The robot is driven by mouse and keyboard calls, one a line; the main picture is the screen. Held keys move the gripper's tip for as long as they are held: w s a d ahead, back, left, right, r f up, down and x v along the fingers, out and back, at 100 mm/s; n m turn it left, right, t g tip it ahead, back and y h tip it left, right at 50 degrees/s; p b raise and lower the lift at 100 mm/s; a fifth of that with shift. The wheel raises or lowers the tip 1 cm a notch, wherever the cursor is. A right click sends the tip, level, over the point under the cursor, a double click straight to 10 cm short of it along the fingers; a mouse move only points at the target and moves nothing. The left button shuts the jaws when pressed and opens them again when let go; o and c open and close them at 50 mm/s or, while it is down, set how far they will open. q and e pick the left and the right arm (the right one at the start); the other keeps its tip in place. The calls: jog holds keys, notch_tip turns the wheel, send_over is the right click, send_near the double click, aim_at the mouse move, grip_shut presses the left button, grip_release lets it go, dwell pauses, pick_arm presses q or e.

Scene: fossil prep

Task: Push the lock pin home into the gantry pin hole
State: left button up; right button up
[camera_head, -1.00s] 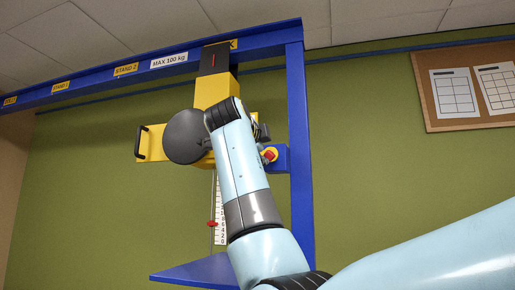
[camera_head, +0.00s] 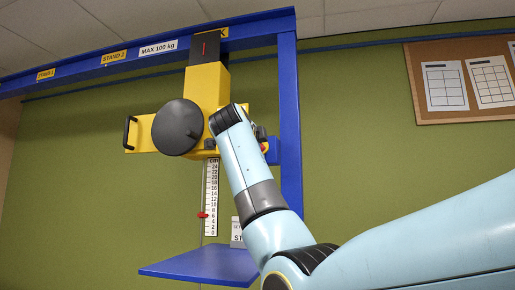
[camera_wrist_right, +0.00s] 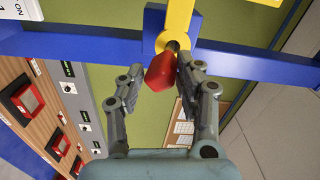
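The lock pin (camera_wrist_right: 160,73) has a red grip and a short dark shaft in the right wrist view. Its shaft meets a yellow part (camera_wrist_right: 178,22) of the gantry trolley, at the blue beam (camera_wrist_right: 240,64); how deep it sits is unclear. My right gripper (camera_wrist_right: 159,76) is open, with one finger on each side of the red grip. The right finger is close to the grip; contact is unclear. The left finger stands apart from it. In the head view my right arm reaches up to the yellow trolley (camera_head: 206,88); its gripper is hidden there. My left gripper is not in view.
The blue gantry post (camera_head: 291,130) stands right of the trolley. A blue shelf (camera_head: 205,265) and a white scale (camera_head: 211,197) with a red marker are below. A panel with red buttons (camera_wrist_right: 28,99) lies left in the right wrist view.

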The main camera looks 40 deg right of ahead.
grip_shut()
jog(key=shift+w+d, duration=0.2)
jog(key=shift+w, duration=0.05)
dwell(0.6)
jog(key=shift+f, duration=0.15)
jog(key=shift+a+f, duration=0.1)
jog(key=shift+a, duration=0.05)
jog(key=shift+s+a+b, duration=0.15)
jog(key=shift+s+b, duration=0.05)
jog(key=shift+b, duration=0.15)
jog(key=shift+s+a+b, duration=0.3)
jog(key=shift+s+a, duration=0.2)
jog(key=shift+s, duration=0.05)
jog(key=shift+r, duration=0.2)
